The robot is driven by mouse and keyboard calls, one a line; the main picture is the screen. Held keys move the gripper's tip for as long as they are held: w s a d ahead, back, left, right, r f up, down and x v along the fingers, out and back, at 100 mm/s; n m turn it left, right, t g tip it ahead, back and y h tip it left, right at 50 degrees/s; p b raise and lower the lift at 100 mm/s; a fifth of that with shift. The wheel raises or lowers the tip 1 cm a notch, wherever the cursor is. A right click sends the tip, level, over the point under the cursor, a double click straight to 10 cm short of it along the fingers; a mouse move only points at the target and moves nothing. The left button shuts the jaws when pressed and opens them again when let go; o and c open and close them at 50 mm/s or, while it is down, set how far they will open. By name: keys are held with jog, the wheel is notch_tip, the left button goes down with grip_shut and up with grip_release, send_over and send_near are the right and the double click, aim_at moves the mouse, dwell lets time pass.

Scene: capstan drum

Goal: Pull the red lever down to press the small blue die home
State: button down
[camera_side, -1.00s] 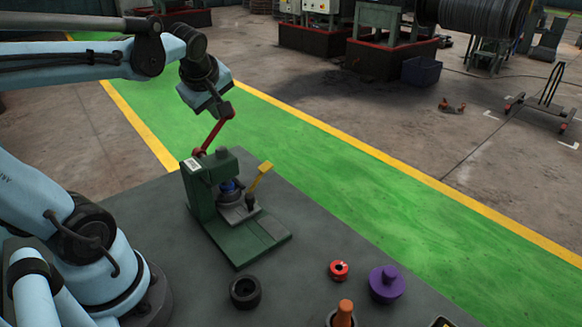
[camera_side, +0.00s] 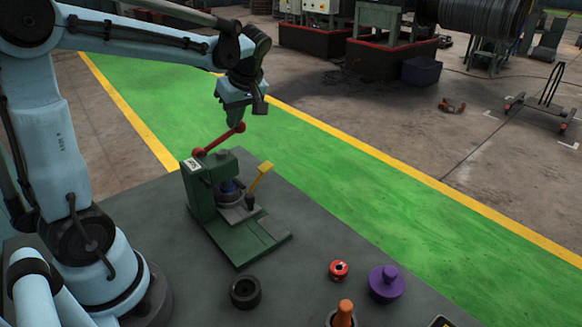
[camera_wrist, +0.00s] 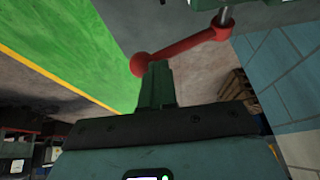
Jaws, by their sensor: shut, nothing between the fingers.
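The red lever (camera_side: 220,139) rises to the right from the top of the green press (camera_side: 205,195), ending in a red ball. My gripper (camera_side: 235,124) is shut, its green fingers against or just beside the ball; contact is not certain. In the wrist view the red lever (camera_wrist: 185,50) runs from its pivot to the ball, and my gripper (camera_wrist: 157,72) has its fingertips beside the ball with nothing between them. The small blue die (camera_side: 229,187) sits under the press head, partly hidden, above a grey round base (camera_side: 232,199).
A yellow handle (camera_side: 261,176) stands at the press's right side. On the grey table (camera_side: 190,285) are a black ring (camera_side: 245,291), a red ring (camera_side: 339,270), a purple knobbed piece (camera_side: 386,283) and an orange peg (camera_side: 344,312). The table between press and rings is clear.

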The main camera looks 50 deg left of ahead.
jog(key=shift+w+f+g, duration=0.2)
jog(key=shift+w+f, duration=0.3)
jog(key=shift+f, duration=0.35)
jog(key=shift+w+f+g, duration=0.2)
jog(key=shift+w+f, duration=0.25)
jog(key=shift+f, duration=0.4)
jog(key=shift+w+f, duration=0.2)
jog(key=shift+f, duration=0.75)
notch_tip(320, 180, up, 4)
jog(key=s, duration=0.2)
send_near(244, 130)
jog(key=shift+w+d+r, duration=0.3)
jog(key=shift+w+r, duration=0.45)
jog(key=shift+r, duration=0.2)
